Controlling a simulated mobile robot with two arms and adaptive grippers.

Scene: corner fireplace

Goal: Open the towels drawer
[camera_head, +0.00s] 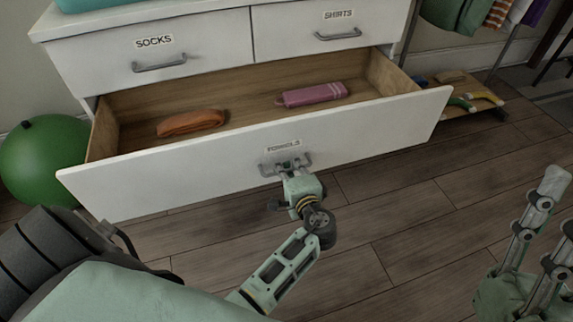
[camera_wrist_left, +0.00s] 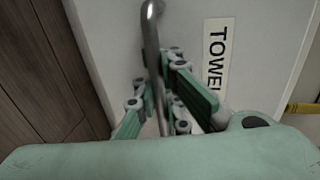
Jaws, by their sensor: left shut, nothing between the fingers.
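The wide white towels drawer (camera_head: 330,150) stands pulled out from the dresser, so its wooden inside shows. An orange folded cloth (camera_head: 191,122) and a pink folded cloth (camera_head: 312,95) lie in it. My left gripper (camera_head: 287,169) is at the drawer's metal handle (camera_head: 302,162), below the label. The label, partly hidden by a finger, reads "TOWE" (camera_wrist_left: 216,60). My right gripper (camera_head: 560,205) is open and empty at the lower right.
Shut drawers labelled socks (camera_head: 157,60) and shirts (camera_head: 335,34) sit above. A green ball (camera_head: 45,160) lies at the left. A low shoe rack (camera_head: 468,95) and hanging clothes (camera_head: 470,12) are at the right. The wooden floor (camera_head: 410,215) before the drawer is free.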

